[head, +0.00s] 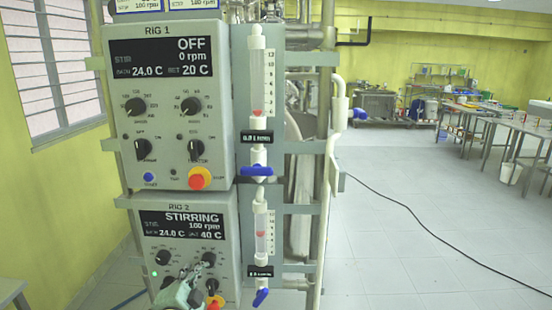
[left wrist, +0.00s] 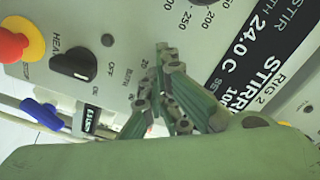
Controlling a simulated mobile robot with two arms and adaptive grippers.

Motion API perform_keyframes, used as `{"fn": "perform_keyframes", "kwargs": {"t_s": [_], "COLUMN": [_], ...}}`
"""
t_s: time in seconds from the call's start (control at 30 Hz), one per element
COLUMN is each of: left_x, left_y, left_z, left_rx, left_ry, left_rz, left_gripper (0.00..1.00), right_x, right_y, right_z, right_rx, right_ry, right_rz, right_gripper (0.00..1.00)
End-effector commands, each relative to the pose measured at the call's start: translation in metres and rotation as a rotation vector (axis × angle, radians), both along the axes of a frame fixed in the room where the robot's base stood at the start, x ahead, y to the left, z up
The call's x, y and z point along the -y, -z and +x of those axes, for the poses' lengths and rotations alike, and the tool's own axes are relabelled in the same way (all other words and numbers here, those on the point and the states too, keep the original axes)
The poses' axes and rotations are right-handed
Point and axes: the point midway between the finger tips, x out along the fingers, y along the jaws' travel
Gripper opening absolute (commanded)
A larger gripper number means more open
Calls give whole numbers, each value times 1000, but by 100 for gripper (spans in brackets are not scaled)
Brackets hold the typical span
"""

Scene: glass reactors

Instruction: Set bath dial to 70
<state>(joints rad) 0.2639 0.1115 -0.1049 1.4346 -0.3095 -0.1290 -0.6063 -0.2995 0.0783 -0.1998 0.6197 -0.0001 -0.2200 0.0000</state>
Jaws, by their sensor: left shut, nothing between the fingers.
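The Rig 2 panel (head: 180,237) is the lower box in the head view. Its display (head: 182,224) reads STIRRING, 100 rpm, bath 24.0 C, set 40 C. My left gripper (head: 205,266) is shut and empty at the upper right dial of Rig 2, the bath dial (head: 209,258). The gripper partly covers this dial, so its pointer cannot be read. In the left wrist view the shut fingers (left wrist: 168,62) are over the dial's place beside the BATH lettering and hide the knob. I cannot tell whether they touch it. My right gripper is not in view.
Rig 1 (head: 170,110) above reads OFF, set 20 C. Rig 2's stir dial (head: 162,257) is left of the gripper. The heat switch (left wrist: 75,65) and red emergency button (left wrist: 12,46) are close by. Flow tubes with blue valves (head: 257,170) stand to the right.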

Motion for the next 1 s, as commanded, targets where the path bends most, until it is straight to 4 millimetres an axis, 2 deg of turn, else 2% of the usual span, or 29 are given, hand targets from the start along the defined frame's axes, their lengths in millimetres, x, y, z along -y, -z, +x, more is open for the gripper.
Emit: {"fn": "perform_keyframes", "kwargs": {"t_s": [0.23,0.57,1.0], "left_x": [3,-6,-9], "left_y": [-4,-2,-1], "left_z": [0,-2,-52], "left_rx": [8,5,0], "left_ry": [6,4,1], "left_rz": [-2,-2,-3], "left_gripper": [0,0,0], "right_x": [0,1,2], "right_y": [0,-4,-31], "right_z": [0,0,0], "right_rx": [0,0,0], "right_ry": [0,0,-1], "right_rz": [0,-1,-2], "right_gripper": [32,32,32]}}
